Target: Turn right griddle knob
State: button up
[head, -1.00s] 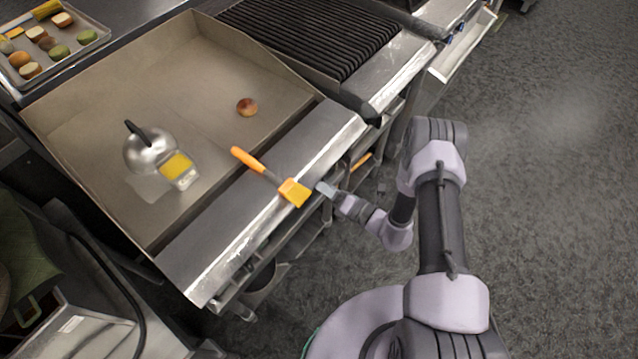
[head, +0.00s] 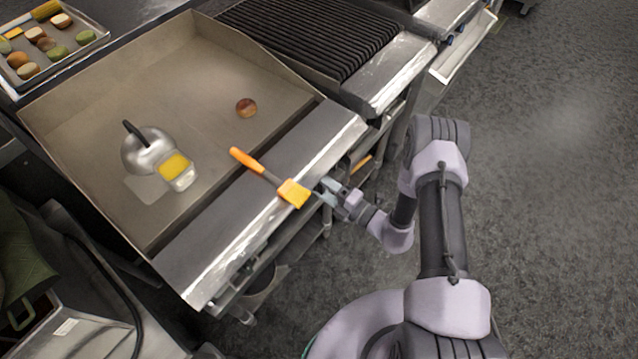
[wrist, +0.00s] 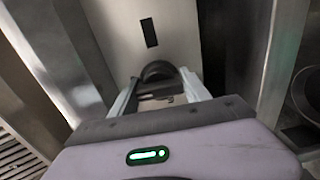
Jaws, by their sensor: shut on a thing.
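The griddle (head: 205,60) has a wide metal front ledge, and its front panel is hidden below that ledge in the head view. My gripper (head: 322,192) is at the front edge, toward the griddle's right end. In the wrist view, a dark round knob (wrist: 158,70) stands on a pale panel, with a dark slot mark above it. My gripper (wrist: 160,88) has one finger on each side of the knob and is shut on it. The knob is not visible in the head view.
An orange-handled brush (head: 268,178) lies across the ledge, its head close to my gripper. Open floor lies right.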

dwell(0.4)
jog(key=o, duration=1.4)
jog(key=p+v, duration=0.4)
jog(key=v, duration=1.3)
jog(key=shift+s+d, duration=0.2)
